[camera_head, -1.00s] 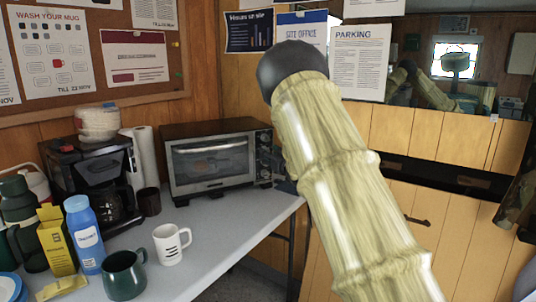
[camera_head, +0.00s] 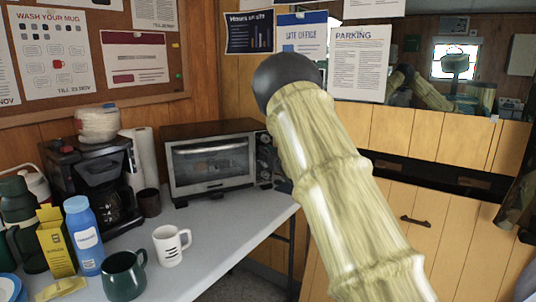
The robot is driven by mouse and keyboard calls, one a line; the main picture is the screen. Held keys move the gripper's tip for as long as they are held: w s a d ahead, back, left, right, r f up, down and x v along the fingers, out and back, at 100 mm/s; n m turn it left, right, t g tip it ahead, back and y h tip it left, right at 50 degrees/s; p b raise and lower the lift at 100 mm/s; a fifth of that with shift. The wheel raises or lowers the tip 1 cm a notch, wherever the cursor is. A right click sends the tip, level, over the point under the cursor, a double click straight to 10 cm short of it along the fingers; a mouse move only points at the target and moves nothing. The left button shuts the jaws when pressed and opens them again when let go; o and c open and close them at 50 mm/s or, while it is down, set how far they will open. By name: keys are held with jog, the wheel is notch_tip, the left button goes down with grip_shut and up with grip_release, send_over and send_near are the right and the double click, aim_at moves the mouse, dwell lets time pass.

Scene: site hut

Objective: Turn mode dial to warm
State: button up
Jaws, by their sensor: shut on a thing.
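The toaster oven (camera_head: 211,172) stands on the far right part of the table, its glass door closed. Only a small dark part of my gripper (camera_head: 277,170) shows at the panel, past the arm's left edge. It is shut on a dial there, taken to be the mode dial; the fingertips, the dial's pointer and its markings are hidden.
A white mug (camera_head: 170,246), a green mug (camera_head: 124,275) and a blue bottle (camera_head: 84,235) stand at the front of the table (camera_head: 215,235). A coffee maker (camera_head: 95,180) is left of the oven. The tabletop before the oven is clear.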

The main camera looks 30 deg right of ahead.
jog(key=shift+n, duration=1.4)
jog(key=o, duration=1)
jog(key=shift+o, duration=0.2)
jog(key=s+a, duration=0.1)
jog(key=s, duration=1.1)
jog(key=shift+a, duration=0.15)
